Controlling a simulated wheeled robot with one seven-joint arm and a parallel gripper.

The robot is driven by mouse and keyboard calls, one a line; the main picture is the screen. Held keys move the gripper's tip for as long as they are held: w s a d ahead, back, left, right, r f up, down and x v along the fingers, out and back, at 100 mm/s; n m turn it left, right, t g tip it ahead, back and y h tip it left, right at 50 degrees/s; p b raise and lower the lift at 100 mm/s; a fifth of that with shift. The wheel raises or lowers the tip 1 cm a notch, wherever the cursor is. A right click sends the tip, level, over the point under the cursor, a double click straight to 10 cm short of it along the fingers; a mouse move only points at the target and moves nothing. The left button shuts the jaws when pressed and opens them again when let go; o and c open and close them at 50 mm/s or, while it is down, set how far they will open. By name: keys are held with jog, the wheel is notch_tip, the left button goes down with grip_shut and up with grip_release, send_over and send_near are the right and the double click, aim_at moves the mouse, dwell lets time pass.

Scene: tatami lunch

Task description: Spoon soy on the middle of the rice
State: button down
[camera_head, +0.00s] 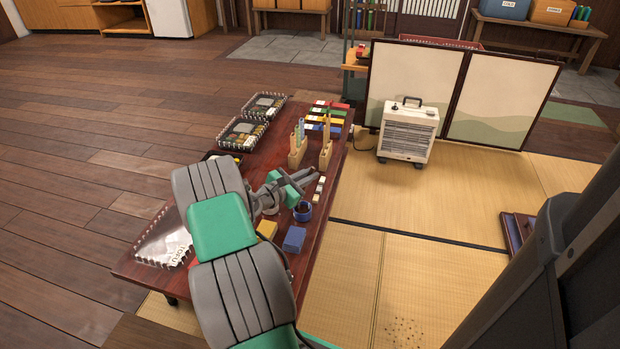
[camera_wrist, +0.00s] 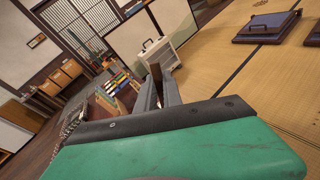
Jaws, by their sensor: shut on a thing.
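My gripper (camera_head: 308,176) is over the low dark red table (camera_head: 258,178), its fingers pointing right in the head view. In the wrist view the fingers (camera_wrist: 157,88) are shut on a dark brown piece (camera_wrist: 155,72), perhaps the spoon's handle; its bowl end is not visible. A small dark blue round dish (camera_head: 303,211) stands on the table just below the gripper in the head view. I cannot tell which holds rice or soy.
A blue box (camera_head: 294,239) and a yellow box (camera_head: 267,229) stand near the dishes. Wooden holders (camera_head: 297,152) with upright sticks and several coloured boxes (camera_head: 327,117) stand farther back. A white heater (camera_head: 407,132) stands on the tatami.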

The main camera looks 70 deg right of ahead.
jog(key=shift+s+d+f, duration=0.1)
jog(key=shift+s+f, duration=0.15)
jog(key=shift+s, duration=0.05)
notch_tip(320, 180, down, 6)
jog(key=b, duration=0.6)
jog(key=shift+w+r, duration=0.1)
jog(key=shift+r, duration=0.05)
jog(key=shift+f, duration=0.75)
dwell(0.9)
notch_tip(320, 180, up, 7)
jog(key=p, duration=0.7)
jog(key=shift+r, duration=0.15)
